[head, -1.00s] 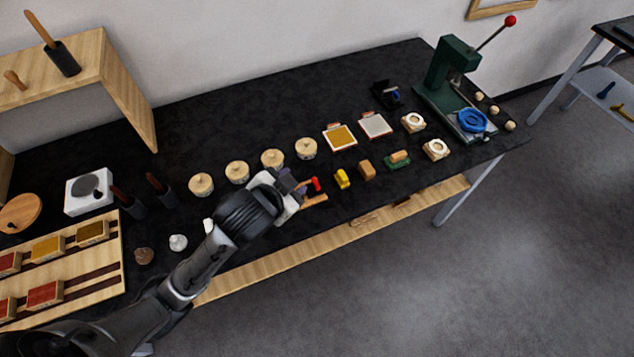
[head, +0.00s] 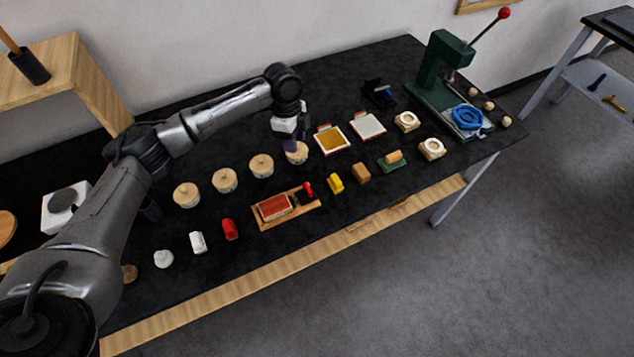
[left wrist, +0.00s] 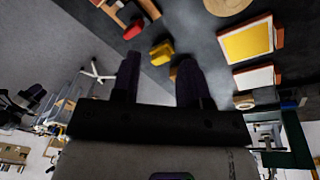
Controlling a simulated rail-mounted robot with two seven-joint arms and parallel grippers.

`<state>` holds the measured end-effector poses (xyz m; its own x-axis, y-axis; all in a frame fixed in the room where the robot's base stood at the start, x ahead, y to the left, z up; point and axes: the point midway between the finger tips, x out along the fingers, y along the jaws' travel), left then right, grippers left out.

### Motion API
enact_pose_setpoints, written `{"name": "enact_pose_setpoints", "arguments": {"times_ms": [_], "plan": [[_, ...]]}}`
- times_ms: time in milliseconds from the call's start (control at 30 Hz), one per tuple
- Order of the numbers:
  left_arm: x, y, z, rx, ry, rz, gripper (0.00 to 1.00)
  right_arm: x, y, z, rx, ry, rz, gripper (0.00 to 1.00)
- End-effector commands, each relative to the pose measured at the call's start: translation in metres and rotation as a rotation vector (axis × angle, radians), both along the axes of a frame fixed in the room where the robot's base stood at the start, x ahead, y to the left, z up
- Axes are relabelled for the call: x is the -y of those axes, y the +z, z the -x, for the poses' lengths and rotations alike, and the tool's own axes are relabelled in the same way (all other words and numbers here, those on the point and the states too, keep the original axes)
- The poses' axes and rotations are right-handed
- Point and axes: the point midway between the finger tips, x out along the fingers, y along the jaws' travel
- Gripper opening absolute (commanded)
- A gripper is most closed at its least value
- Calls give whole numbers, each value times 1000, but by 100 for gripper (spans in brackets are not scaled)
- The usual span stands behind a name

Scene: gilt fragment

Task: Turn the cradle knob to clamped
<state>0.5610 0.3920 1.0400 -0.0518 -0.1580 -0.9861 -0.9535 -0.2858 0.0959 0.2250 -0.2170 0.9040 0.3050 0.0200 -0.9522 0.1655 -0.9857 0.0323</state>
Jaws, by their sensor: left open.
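The cradle (head: 262,222) is a wooden tray near the table's front edge, holding a red rectangular block (head: 275,206). A small red knob (head: 308,188) stands at its right end beside a dark part; its setting is too small to read. Part of the cradle's wood (left wrist: 146,7) and a red piece that looks like the knob (left wrist: 133,30) show at the top of the left wrist view. My left gripper (head: 291,143) is open and empty, above the rightmost round-lidded pot, behind the cradle and apart from it. Its two dark fingers (left wrist: 160,78) show in the left wrist view. My right gripper is not in view.
Round-lidded pots (head: 225,180) line up behind the cradle. A yellow block (head: 335,183) and a tan block (head: 361,172) stand right of it, a red one (head: 230,229) left. A green press (head: 440,75) stands at the right end. The table's front strip is clear.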

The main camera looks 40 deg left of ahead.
Motion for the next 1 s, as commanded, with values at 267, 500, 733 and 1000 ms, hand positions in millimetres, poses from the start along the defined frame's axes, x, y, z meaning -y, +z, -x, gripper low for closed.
{"name": "enact_pose_setpoints", "arguments": {"times_ms": [267, 500, 733, 1000], "plan": [[19, 6, 14, 19, -494, 254, 40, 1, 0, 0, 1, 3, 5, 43], [20, 5, 15, 70, -689, 268, 40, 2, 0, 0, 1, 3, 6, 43], [27, -16, 19, 75, -715, 269, 40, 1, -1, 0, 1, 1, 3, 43], [45, -63, 27, 75, -713, 269, 40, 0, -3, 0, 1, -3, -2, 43]]}}
